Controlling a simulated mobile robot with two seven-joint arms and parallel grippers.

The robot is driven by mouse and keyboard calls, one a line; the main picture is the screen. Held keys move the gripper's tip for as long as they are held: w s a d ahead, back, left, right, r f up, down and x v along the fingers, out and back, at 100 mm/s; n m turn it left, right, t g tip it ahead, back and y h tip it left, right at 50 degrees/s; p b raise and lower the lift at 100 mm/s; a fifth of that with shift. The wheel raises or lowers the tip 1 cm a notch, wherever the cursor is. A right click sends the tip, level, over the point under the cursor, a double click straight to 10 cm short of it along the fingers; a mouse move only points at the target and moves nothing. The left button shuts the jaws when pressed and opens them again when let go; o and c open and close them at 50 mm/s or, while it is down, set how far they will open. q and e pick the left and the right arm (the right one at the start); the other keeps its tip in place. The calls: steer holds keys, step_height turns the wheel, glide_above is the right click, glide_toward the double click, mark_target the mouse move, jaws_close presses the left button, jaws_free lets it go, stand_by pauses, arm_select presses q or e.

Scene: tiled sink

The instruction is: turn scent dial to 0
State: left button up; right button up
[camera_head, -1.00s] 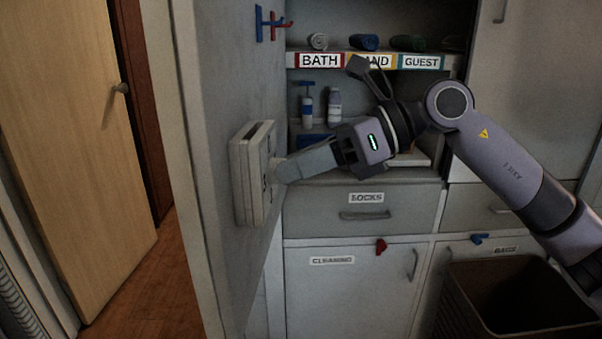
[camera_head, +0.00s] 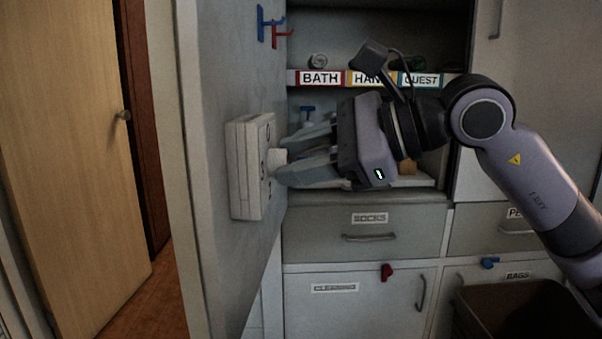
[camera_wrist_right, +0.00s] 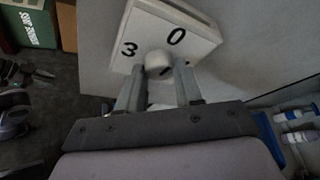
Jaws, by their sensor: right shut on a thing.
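The scent dial is a white box (camera_head: 238,170) on the grey wall panel, with a round pale knob (camera_head: 276,158) sticking out of its face. In the right wrist view the box face (camera_wrist_right: 198,36) shows a black 3 and 0, and the knob (camera_wrist_right: 158,61) lies between and below them. Another mark is partly hidden by the knob. My right gripper (camera_head: 284,161) is shut on the knob, one finger on each side; its fingers also show in the wrist view (camera_wrist_right: 159,74). The knob's pointer direction cannot be told. My left gripper is not in view.
Shelves labelled BATH, HAND and GUEST (camera_head: 320,78) stand behind my right arm, above a SOCKS drawer (camera_head: 400,228). Blue and red hooks (camera_head: 270,25) are above the box. A dark bin (camera_head: 530,312) stands at lower right; a wooden door (camera_head: 65,150) is at left.

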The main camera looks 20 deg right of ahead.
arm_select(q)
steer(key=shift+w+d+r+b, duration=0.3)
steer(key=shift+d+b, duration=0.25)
arm_select(e)
steer(key=shift+f+n+t, duration=0.15)
steer(key=shift+n+t, duration=0.25)
steer(key=shift+n, duration=0.2)
steer(key=o, duration=1)
steer(key=shift+o, duration=0.2)
steer(key=shift+s, duration=0.1)
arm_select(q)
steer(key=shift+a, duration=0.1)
arm_select(e)
steer(key=v, duration=0.7)
